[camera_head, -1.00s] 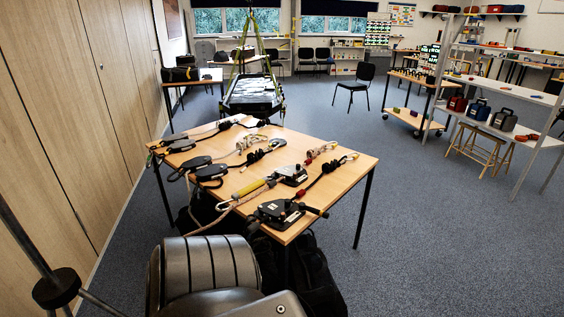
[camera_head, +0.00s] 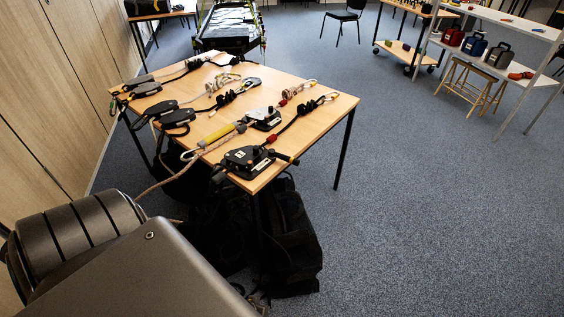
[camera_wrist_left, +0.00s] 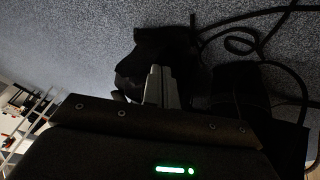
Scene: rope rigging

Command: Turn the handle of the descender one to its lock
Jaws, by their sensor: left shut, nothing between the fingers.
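Several dark descenders with ropes lie on the wooden table. One black descender (camera_head: 248,160) with a handle is near the front corner, and another (camera_head: 264,118) lies just behind it. More dark devices (camera_head: 160,108) lie toward the left edge. I cannot tell which is descender one or how its handle is set. My left gripper (camera_wrist_left: 160,72) shows in the left wrist view, its fingers together and empty, over the dark bags and floor, away from the descenders. My right gripper is not in view.
The wooden table (camera_head: 314,124) has bare room near its right edge. Black bags (camera_head: 290,240) lie on the floor under its front. A stretcher (camera_head: 228,26) hangs behind it. White shelving (camera_head: 496,66) stands at right. Open carpet (camera_head: 430,220) lies right of the table.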

